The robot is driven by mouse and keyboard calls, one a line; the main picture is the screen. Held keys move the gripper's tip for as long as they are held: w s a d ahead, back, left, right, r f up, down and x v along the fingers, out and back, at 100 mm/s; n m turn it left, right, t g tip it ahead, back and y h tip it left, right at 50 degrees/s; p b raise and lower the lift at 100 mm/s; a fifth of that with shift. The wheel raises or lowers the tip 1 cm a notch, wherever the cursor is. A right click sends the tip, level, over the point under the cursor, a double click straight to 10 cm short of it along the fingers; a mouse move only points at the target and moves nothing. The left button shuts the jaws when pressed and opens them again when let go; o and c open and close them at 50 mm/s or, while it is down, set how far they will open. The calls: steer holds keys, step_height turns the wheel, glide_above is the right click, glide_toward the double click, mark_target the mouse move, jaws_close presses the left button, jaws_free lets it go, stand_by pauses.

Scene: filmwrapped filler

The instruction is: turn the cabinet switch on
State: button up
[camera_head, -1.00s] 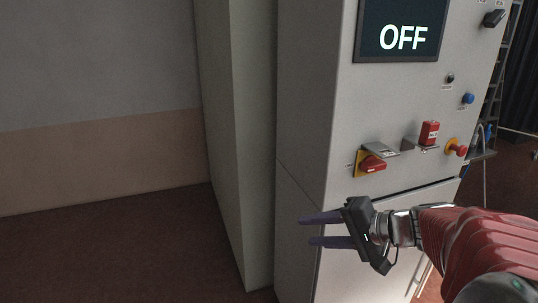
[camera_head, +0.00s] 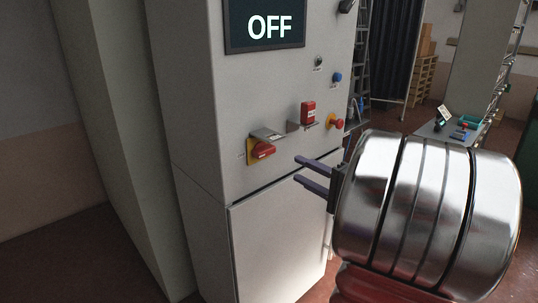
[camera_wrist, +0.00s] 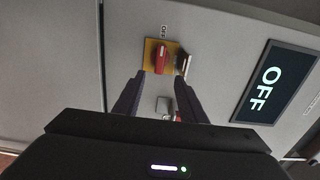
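The cabinet (camera_head: 200,100) is a tall grey box with a display (camera_head: 264,24) reading OFF. Its switch, a red rotary handle on a yellow plate (camera_head: 261,150), is on the front below the display. In the wrist view the switch (camera_wrist: 161,57) lies beyond the fingertips, with an OFF label beside it. My gripper (camera_head: 298,170) is open and empty, with two purple fingers pointing left, to the right of the switch in the head view. It also shows in the wrist view (camera_wrist: 160,82). A metal bracket (camera_head: 267,134) juts out just above the handle.
A red padlock-like block (camera_head: 308,112) sits on a second bracket right of the switch. A red mushroom button (camera_head: 336,122), a blue button (camera_head: 337,77) and a dark knob (camera_head: 318,62) are farther right. A cart (camera_head: 432,130) with small items stands behind right.

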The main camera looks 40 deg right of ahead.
mark_target(268, 153)
steer(key=shift+w, duration=0.1)
steer(key=w, duration=1.3)
steer(key=shift+w+a, duration=0.2)
steer(key=shift+w, duration=0.15)
steer(key=shift+c, duration=0.5)
jaws_close()
steer(key=shift+d, duration=0.1)
